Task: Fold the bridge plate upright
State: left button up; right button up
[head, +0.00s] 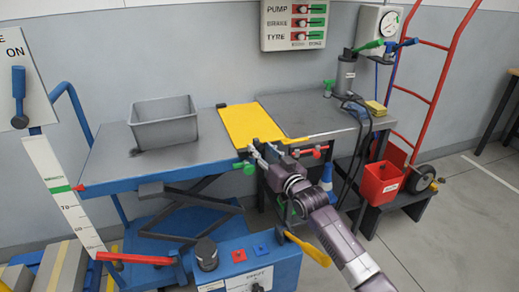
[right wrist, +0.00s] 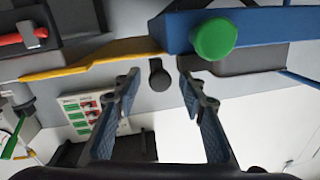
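The yellow bridge plate (head: 250,123) lies flat across the joint between the blue lift table (head: 170,163) and the grey bench (head: 315,118). My right gripper (head: 262,156) is at the plate's front edge, near a green knob (head: 249,168) on the table side. In the right wrist view its two fingers (right wrist: 160,95) are apart. A dark round peg (right wrist: 158,73) shows between or beyond them; I cannot tell if they touch it. The plate's yellow edge (right wrist: 95,56) shows there to the left, and the green knob (right wrist: 214,39) above right. My left gripper is not in view.
A grey bin (head: 163,125) stands on the lift table. The bench holds a grey cylinder device (head: 345,75) with dark hoses. A red bin (head: 381,182) and red hand truck (head: 437,90) stand right. A blue control box (head: 245,265) is in front.

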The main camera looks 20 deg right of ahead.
jog(key=shift+w+a, duration=0.15)
jog(key=shift+w, duration=0.9)
jog(key=shift+c, duration=0.6)
grip_shut()
